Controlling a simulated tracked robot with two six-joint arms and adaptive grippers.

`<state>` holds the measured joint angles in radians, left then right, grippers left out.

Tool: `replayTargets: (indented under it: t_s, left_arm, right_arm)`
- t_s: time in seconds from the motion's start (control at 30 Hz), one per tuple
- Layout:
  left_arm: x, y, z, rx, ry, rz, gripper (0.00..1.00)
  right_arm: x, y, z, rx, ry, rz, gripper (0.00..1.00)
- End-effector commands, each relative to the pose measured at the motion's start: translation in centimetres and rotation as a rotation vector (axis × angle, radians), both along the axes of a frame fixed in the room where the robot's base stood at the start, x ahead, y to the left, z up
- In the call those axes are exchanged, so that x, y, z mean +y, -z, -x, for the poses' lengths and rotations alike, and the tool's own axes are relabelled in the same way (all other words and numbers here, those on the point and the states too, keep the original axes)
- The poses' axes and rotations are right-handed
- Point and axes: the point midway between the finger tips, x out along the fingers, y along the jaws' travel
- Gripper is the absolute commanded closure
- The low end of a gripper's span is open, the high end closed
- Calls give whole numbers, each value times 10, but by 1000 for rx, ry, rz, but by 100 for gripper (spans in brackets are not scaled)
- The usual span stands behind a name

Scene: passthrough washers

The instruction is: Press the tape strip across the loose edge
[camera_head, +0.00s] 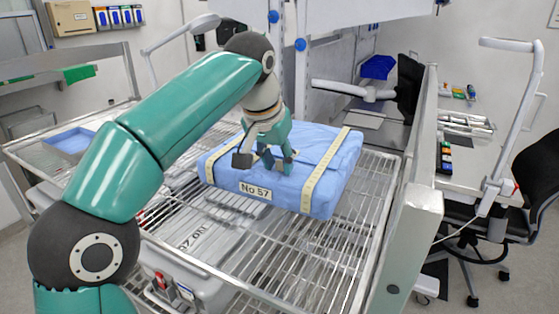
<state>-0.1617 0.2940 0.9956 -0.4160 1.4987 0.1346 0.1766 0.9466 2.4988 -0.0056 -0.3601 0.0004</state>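A blue wrapped package (335,157) lies on a wire rack, with a white label (255,191) reading "No 57" on its front. One cream tape strip (322,172) crosses its right part and runs down the front side. Another cream strip (211,165) shows at its left end, partly hidden by my arm. My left gripper (277,165) points down at the middle of the package top, between the two strips. Its fingers look apart, with blue wrap showing between them. Whether the tips touch the wrap is unclear. I cannot make out a loose edge. My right gripper is not in view.
The wire rack (258,258) has bare room in front of the package. Grey trays marked with a number (205,235) lie below it. A pale partition (412,225) borders the rack on the right. A blue tray (70,141) sits at left, and an office chair (535,190) stands at far right.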

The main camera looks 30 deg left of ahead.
Motion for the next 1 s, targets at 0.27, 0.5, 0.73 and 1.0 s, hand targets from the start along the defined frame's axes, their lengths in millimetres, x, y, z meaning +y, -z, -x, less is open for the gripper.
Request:
replayTargets:
  t_s: [0.27, 0.5, 0.73, 1.0]
  left_arm:
    - [0, 1, 0, 4, 1, -1, 51]
    - [-1, -9, 3, 0, 1, 0, 51]
    - [-2, -38, 14, -1, 1, -1, 51]
    - [-3, -62, 25, 2, 1, -1, 51]
  right_arm:
    - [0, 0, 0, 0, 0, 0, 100]
    - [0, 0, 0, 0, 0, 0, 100]
    - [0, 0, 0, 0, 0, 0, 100]
    - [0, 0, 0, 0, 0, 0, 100]
